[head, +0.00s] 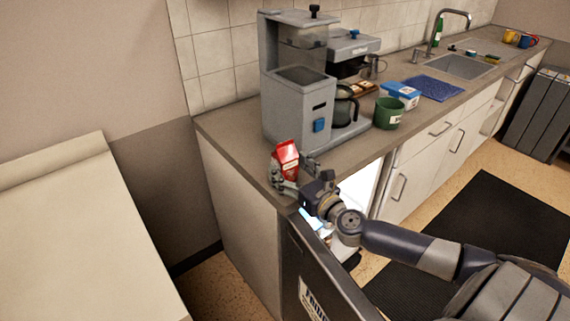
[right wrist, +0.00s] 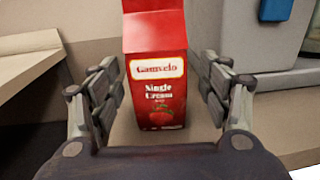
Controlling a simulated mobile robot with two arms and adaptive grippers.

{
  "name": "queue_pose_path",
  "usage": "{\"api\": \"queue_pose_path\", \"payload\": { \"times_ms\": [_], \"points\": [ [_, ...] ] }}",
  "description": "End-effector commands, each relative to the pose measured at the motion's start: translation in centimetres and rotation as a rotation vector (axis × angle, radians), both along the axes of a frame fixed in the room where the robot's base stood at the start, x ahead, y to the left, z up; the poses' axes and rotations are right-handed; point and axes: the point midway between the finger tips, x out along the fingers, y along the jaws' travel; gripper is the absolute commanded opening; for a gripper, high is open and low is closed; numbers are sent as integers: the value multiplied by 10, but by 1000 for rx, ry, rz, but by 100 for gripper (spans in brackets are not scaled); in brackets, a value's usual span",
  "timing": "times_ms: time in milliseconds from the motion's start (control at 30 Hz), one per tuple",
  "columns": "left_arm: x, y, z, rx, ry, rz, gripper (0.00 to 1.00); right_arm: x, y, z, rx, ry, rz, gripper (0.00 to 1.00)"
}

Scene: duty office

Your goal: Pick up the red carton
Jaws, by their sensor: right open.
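The red carton (head: 286,157) stands upright on the counter near its front left corner in the head view. In the right wrist view the carton (right wrist: 156,75) shows its front label, reading "Single Cream", and it stands between the two fingers. My right gripper (head: 293,176) is open, with one finger on either side of the carton. In the right wrist view, gaps show between the right gripper's fingers (right wrist: 160,100) and the carton's sides. My left gripper is not in view.
A grey coffee machine (head: 290,110) stands right behind the carton on the counter (head: 345,153). A green mug (head: 388,113) and a blue-and-white box (head: 399,95) are further right. An open dark door (head: 318,275) and a lit compartment (head: 366,190) lie below the counter.

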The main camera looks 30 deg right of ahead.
Motion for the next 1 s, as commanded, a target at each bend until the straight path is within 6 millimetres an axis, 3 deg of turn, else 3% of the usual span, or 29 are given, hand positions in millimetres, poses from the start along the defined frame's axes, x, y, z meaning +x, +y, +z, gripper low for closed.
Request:
{"api": "queue_pose_path", "payload": {
  "times_ms": [267,567,800,1000],
  "points": [
    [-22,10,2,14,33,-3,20,23,0,1,1,0,0,71],
    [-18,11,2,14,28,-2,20,25,1,1,0,1,0,71],
    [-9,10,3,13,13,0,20,25,1,1,0,0,0,16],
    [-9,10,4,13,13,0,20,25,0,2,0,-2,0,13]
  ]
}}
